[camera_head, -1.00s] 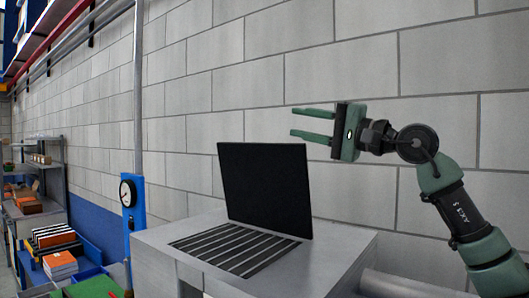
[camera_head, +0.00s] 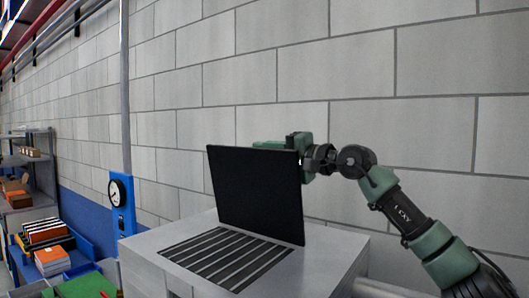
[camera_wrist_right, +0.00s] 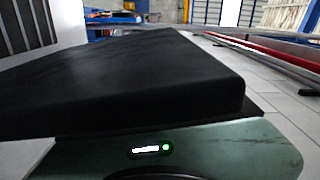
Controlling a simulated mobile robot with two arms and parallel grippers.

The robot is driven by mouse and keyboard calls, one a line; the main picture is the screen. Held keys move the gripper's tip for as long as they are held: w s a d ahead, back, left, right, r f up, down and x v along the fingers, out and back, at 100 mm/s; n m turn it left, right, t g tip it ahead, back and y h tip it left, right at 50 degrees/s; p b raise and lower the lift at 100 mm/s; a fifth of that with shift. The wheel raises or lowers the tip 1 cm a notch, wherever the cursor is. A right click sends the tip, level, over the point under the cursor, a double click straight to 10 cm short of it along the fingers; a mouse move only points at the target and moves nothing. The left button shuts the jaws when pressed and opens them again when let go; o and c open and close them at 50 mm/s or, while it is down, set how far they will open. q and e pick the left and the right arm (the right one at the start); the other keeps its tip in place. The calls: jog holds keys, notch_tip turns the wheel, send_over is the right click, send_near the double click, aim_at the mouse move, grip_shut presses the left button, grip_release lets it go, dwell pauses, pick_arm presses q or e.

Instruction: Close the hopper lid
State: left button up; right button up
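The hopper lid (camera_head: 255,195) is a flat black panel standing up, leaning slightly back, at the rear of the grey hopper box (camera_head: 340,250). The striped grate (camera_head: 225,257) in front of it is uncovered. My right gripper (camera_head: 268,145) is behind the lid at its top edge; one green finger shows above the edge and the rest is hidden. I cannot tell whether it touches the lid. In the right wrist view a large black slab, apparently the lid (camera_wrist_right: 130,80), fills the middle, close to the green gripper body. My left gripper is not in view.
A block wall (camera_head: 440,130) stands behind the hopper. A blue post with a round gauge (camera_head: 116,192) is left of it. Shelves and bins with orange items (camera_head: 50,257) are further left. The space above the grate is clear.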

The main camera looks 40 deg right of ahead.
jog(key=shift+s+a+r, duration=0.1)
jog(key=shift+s, duration=0.05)
jog(key=shift+a, duration=0.1)
jog(key=c, duration=0.3)
grip_shut()
jog(key=shift+r, duration=0.1)
dwell(0.7)
